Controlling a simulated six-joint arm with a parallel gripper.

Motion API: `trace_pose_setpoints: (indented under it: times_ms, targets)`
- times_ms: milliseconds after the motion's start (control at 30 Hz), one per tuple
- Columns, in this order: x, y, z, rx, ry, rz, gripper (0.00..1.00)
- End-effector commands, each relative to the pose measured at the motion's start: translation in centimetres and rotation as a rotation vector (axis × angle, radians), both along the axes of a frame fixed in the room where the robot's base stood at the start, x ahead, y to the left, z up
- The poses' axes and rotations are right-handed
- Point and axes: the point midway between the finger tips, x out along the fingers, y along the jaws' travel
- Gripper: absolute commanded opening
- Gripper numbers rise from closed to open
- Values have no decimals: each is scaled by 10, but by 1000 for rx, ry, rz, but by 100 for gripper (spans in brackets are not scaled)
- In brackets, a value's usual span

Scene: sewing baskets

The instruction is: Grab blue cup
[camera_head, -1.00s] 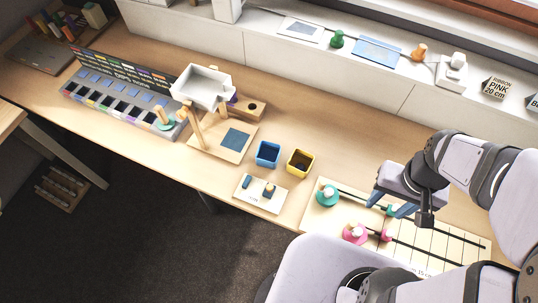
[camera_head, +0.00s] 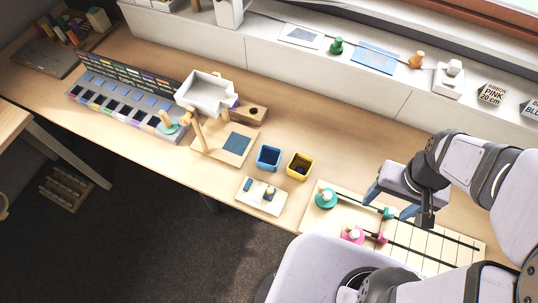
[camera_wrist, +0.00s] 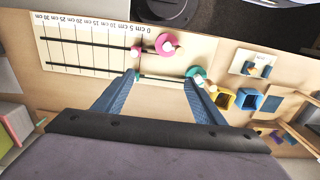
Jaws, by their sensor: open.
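The blue cup (camera_head: 268,157) is a small square open cup standing on the wooden table, left of the yellow cup (camera_head: 299,165). In the wrist view the blue cup (camera_wrist: 249,99) is at the right, beyond the yellow cup (camera_wrist: 226,98). My gripper (camera_head: 390,204) is above the ruled board, well to the right of the blue cup. Its two blue fingers (camera_wrist: 165,82) are spread apart with nothing held between them. A teal spool and dark rod lie below and beyond the fingers.
The ruled board (camera_head: 430,231) carries a teal spool (camera_head: 326,197) and a pink spool (camera_head: 353,234). A small tray (camera_head: 262,203) lies in front of the cups. A wooden stand with a grey bin (camera_head: 207,92) is at the left. The wall ledge runs behind.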

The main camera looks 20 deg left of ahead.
Motion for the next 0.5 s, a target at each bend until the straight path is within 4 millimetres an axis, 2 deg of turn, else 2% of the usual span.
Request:
trace_pose_setpoints:
  times_ms: [33,200,500]
  targets:
    - [0,0,25,0,0,0,64]
    - [0,0,73,0,0,1,64]
    - [0,0,122,0,0,1,64]
